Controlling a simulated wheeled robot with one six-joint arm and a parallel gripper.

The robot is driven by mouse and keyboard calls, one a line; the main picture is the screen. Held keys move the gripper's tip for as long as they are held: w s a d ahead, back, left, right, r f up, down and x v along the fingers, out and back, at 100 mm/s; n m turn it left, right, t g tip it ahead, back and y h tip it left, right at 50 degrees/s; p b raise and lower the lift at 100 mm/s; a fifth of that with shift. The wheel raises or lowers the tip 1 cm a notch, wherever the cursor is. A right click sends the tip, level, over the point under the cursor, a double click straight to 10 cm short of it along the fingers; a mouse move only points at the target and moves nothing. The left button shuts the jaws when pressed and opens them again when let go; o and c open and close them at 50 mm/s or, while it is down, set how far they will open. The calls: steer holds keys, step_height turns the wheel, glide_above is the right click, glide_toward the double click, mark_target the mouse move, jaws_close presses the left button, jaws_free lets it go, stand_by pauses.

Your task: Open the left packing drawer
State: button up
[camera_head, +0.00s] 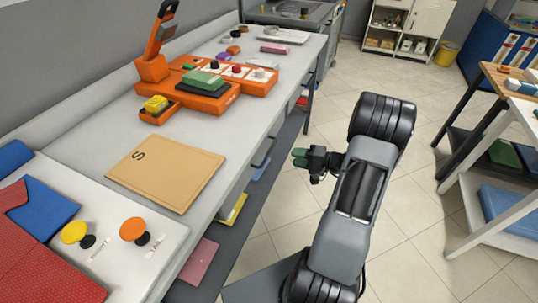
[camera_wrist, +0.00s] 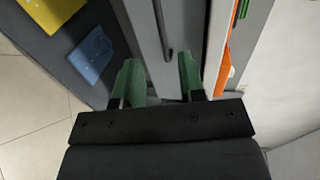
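My gripper (camera_head: 299,157) is at the side of the long work table in the head view, with its green fingers pointing left towards the table. In the wrist view the two green fingers of my gripper (camera_wrist: 157,72) stand apart with nothing between them. A dark bar handle (camera_wrist: 163,30) runs along a grey front (camera_wrist: 186,32) just beyond the fingertips, in line with the gap between them. The fingers do not appear to hold it. The drawer front is not clearly seen in the head view, and I cannot tell there whether it is open.
The work table (camera_head: 101,157) carries an orange machine (camera_head: 206,101), a tan envelope (camera_head: 166,172) and several knobs. Its lower shelf holds a yellow item (camera_head: 232,210) and a pink item (camera_head: 199,262). Tiled floor (camera_head: 295,215) is clear around my arm. Another table stands at right.

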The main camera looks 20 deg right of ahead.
mark_target(268, 153)
steer(key=x, duration=1.1)
steer(key=shift+w+a, duration=0.15)
steer(key=shift+a, duration=0.1)
steer(key=shift+c, duration=0.4)
jaws_close()
